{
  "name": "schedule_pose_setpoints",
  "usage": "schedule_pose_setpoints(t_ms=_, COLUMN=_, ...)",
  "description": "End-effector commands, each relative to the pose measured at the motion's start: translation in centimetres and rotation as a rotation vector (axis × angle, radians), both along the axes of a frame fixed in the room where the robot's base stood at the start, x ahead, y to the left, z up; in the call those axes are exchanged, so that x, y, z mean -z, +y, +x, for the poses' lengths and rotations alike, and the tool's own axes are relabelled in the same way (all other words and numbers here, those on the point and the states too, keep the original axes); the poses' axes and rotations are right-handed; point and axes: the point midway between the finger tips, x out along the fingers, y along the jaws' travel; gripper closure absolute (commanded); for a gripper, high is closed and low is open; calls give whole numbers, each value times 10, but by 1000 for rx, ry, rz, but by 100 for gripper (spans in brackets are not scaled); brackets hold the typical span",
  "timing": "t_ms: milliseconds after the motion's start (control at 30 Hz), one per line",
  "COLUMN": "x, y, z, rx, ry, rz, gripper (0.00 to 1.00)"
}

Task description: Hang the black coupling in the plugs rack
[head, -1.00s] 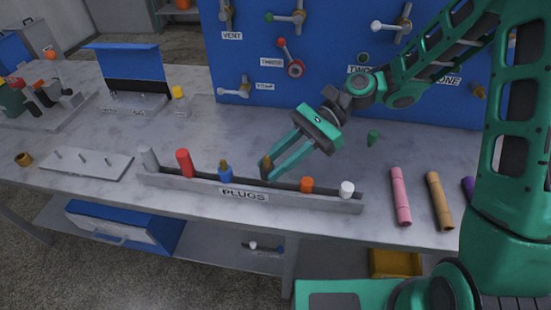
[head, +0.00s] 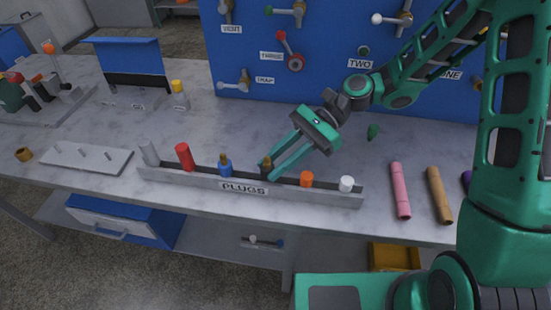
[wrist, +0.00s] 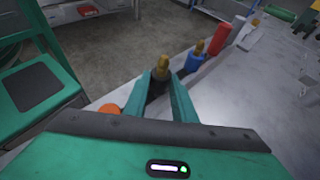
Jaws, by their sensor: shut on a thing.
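The black coupling (head: 266,171) has a brass tip and stands in the plugs rack (head: 330,197), between the blue plug and the orange plug. It also shows in the wrist view (wrist: 159,82), upright between the fingers. My gripper (head: 264,167) is shut on the coupling. Its fingers reach down from the upper right in the head view. The coupling's lower end is hidden by the rack's front wall, so I cannot tell whether it is fully seated.
Pink (head: 400,190) and tan (head: 438,195) tubes lie at right. A blue panel with valves (head: 330,60) stands behind.

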Motion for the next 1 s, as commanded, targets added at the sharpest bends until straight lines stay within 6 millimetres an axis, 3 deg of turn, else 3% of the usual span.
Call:
schedule_pose_setpoints(t_ms=367, x=8, y=0, z=0, rx=0, ry=0, rz=1, gripper=100)
schedule_pose_setpoints(t_ms=400, x=7, y=0, z=0, rx=-1, ry=-1, rz=1, gripper=66)
schedule_pose_setpoints(t_ms=467, x=7, y=0, z=0, rx=0, ry=-1, rz=1, gripper=54)
schedule_pose_setpoints(t_ms=800, x=6, y=-2, z=2, rx=0, ry=-1, rz=1, gripper=54)
schedule_pose_setpoints(t_ms=1000, x=-4, y=-20, z=15, rx=5, ry=-2, rz=0, gripper=54)
